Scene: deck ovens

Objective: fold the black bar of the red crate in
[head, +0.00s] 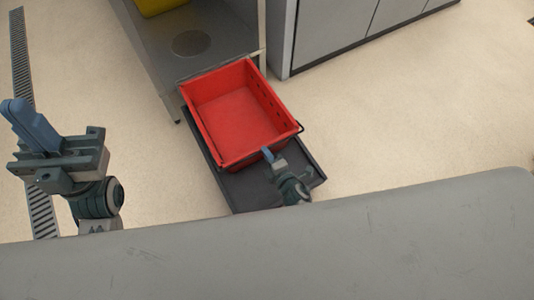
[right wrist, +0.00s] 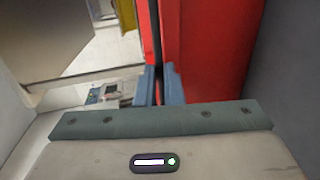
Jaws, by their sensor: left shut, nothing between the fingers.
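The red crate (head: 212,128) stands open and empty on a dark low platform (head: 240,193). Its black bar (head: 293,137) runs along the near rim, from the near left corner to the right corner. My right gripper (head: 267,153) is at the middle of that near rim. In the right wrist view the black bar (right wrist: 156,40) runs down between the two close blue fingers (right wrist: 159,85), beside the red wall (right wrist: 210,55); the fingers are shut on it. My left gripper (head: 30,126) is shut and empty, well left of the crate, above the floor.
A grey metal table (head: 178,48) with a yellow object (head: 160,5) stands behind the crate. Grey cabinets (head: 330,35) stand at the back right. A broad grey surface (head: 270,250) fills the near foreground. The floor right of the crate is clear.

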